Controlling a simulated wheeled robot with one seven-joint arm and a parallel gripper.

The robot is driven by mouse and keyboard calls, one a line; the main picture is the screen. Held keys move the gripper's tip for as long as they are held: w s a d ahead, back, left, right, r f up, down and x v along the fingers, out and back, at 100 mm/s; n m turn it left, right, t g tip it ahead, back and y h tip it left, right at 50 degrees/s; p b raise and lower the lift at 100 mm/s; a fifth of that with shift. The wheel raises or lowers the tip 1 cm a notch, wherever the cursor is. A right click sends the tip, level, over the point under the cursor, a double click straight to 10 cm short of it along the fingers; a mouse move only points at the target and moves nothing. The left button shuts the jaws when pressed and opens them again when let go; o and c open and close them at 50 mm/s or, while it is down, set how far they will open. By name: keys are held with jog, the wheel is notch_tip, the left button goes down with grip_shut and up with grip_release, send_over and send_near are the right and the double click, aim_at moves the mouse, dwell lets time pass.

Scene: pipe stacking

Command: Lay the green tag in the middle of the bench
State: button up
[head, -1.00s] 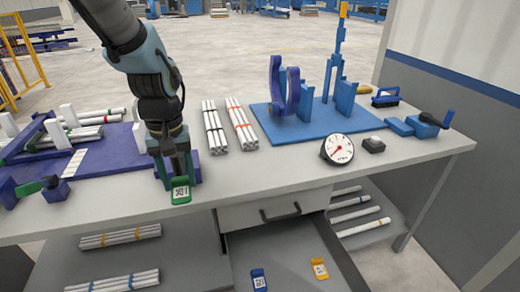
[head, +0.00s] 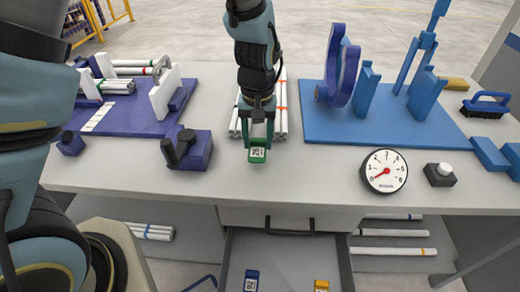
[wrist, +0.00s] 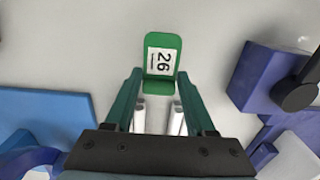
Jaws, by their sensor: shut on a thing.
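The green tag (head: 257,151) has a white label and hangs at the tips of my gripper (head: 258,138), over the front middle part of the grey bench (head: 320,185). In the wrist view the green tag (wrist: 162,65) shows the number 26 on its label, and my gripper (wrist: 160,85) is shut on its near end. I cannot tell whether the tag touches the bench top.
Bundled white pipes (head: 283,115) lie just behind my gripper. A purple fixture (head: 190,148) stands to the left, a blue fixture board (head: 360,128) and a dial gauge (head: 384,171) to the right. An open drawer (head: 285,255) below holds a blue tag (head: 251,280) and a yellow tag (head: 321,285).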

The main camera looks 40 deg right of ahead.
aim_at(257, 148)
jog(key=shift+f+p, duration=0.35)
jog(key=shift+f, duration=1.85)
jog(key=shift+f, duration=0.2)
jog(key=o, duration=1.3)
jog(key=shift+r, duration=0.1)
notch_tip(257, 148, up, 12)
jog(key=shift+r+b, duration=0.15)
jog(key=shift+b, duration=1)
jog(key=shift+a, duration=0.1)
